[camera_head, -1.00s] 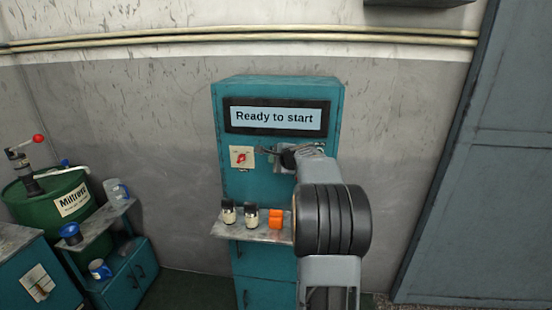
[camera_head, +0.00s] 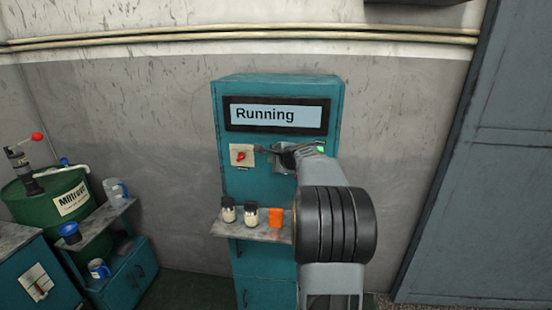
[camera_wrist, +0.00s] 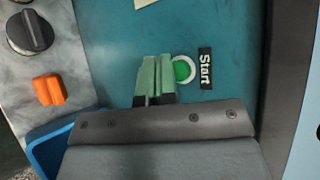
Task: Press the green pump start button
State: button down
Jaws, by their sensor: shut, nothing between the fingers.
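The green start button (camera_wrist: 182,70) has a white ring and sits beside the black "Start" label (camera_wrist: 206,68) on the teal panel in the wrist view. In the head view a small green glow (camera_head: 321,149) shows at the right of my gripper, mostly hidden by the arm. My gripper (camera_wrist: 156,62) is shut and empty, its pale green fingers together just left of the button and partly overlapping its ring. I cannot tell whether they touch it. The display (camera_head: 278,115) on the teal cabinet reads "Running".
A green drum (camera_head: 48,199) and cups stand at the left. A grey door (camera_head: 470,180) is at the right.

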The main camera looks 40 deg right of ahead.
jog(key=shift+a, duration=0.1)
jog(key=shift+s+a+b, duration=1.2)
jog(key=shift+s+a, duration=0.5)
jog(key=shift+s, duration=0.1)
